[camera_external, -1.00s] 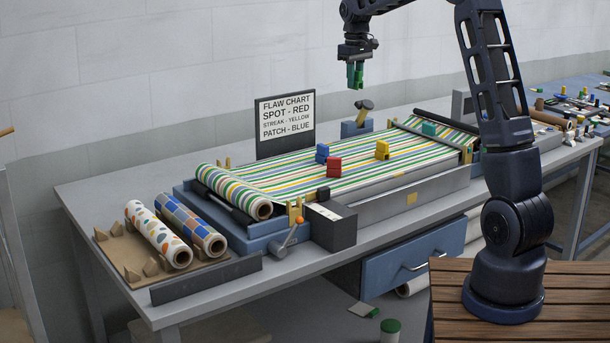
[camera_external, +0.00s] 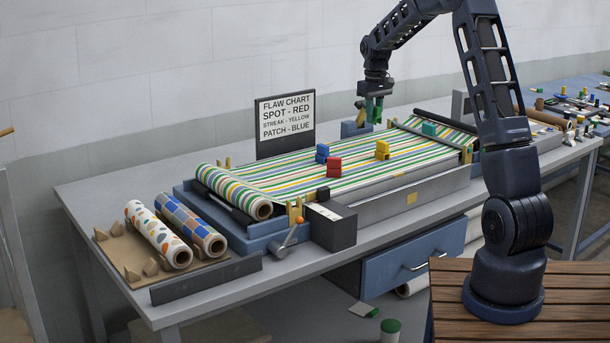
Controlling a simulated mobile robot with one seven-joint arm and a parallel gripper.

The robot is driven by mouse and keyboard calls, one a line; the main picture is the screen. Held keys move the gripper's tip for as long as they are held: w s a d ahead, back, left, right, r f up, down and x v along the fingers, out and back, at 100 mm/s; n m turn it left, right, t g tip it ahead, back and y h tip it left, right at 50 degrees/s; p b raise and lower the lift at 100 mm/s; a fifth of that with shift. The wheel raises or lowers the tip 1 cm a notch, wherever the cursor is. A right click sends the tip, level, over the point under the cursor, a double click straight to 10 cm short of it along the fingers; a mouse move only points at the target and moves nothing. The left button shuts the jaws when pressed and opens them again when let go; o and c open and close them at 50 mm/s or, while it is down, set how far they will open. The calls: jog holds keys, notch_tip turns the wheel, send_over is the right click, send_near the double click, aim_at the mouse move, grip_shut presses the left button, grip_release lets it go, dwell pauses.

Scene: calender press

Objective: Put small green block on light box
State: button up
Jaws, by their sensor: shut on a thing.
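My gripper (camera_external: 373,121) points down at the far side of the bench, just right of a small stand. It is shut with green showing between and along its fingers; I take this to be the small green block, whose outline blends with the fingers. A separate teal-green block (camera_external: 429,129) sits at the right end of the striped cloth. A dark box with a pale top panel (camera_external: 324,211) stands at the near edge of the press; I cannot tell for sure that it is the light box.
The striped cloth (camera_external: 350,172) carries blue (camera_external: 322,153), red (camera_external: 334,167) and yellow (camera_external: 382,149) blocks. A blue-grey stand (camera_external: 351,130) with a yellow-handled tool (camera_external: 362,115) is close to my gripper. The flaw chart (camera_external: 285,122) stands at the back; patterned rolls (camera_external: 160,240) lie at left.

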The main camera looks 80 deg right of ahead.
aim_at(373, 146)
jog(key=shift+f, duration=3.75)
jog(key=shift+f, duration=0.15)
jog(key=o, duration=1)
notch_tip(373, 146, up, 12)
jog(key=shift+r, duration=0.25)
